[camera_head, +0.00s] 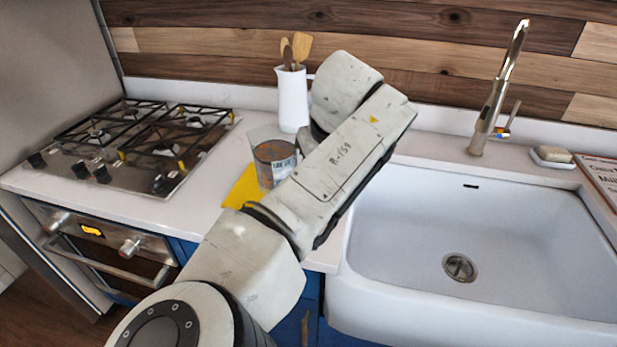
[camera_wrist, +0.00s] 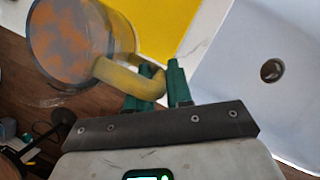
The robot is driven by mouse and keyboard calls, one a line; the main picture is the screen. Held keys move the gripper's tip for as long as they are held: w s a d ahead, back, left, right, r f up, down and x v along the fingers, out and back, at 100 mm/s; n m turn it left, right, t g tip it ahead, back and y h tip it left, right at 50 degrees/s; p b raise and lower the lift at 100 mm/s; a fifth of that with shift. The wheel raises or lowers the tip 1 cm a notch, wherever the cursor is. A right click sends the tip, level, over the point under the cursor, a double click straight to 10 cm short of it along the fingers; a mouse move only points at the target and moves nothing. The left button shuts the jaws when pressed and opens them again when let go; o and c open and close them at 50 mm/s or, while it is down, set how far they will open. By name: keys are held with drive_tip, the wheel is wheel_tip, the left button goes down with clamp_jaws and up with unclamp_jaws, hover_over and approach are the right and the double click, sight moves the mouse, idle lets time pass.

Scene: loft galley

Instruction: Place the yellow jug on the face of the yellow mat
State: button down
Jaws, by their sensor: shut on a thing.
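The yellow jug (camera_wrist: 128,78) shows in the wrist view as a see-through round body with a yellow handle; grey and orange-brown patches show within its outline. My gripper (camera_wrist: 158,88) has its green fingers shut on the handle. The yellow mat (camera_wrist: 168,22) lies beyond the jug at the top of that view, and a bare part of it shows. In the head view the mat (camera_head: 241,188) lies on the counter between stove and sink, partly hidden by my arm. My gripper is hidden there.
A labelled container (camera_head: 275,163) shows above the mat in the head view; I cannot tell whether it stands there. A white pitcher (camera_head: 292,100) with wooden utensils stands behind. The stove (camera_head: 150,140) is left, the sink (camera_head: 480,230) right. Wood floor shows below the jug.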

drive_tip(key=shift+w+a+f+p, duration=0.2)
drive_tip(key=shift+w+f+p, duration=0.25)
drive_tip(key=shift+w+f, duration=1.05)
drive_tip(key=shift+w+a+f+p, duration=0.35)
drive_tip(key=shift+w+f, duration=0.6)
drive_tip(key=shift+f, duration=0.9)
drive_tip(key=shift+w+a+f+p, duration=0.1)
drive_tip(key=shift+w+f+p, duration=0.4)
drive_tip(key=shift+w+f, duration=1)
drive_tip(key=c, duration=1)
unclamp_jaws()
drive_tip(key=shift+s+f, duration=0.25)
drive_tip(key=b+v, duration=0.2)
drive_tip(key=v, duration=1)
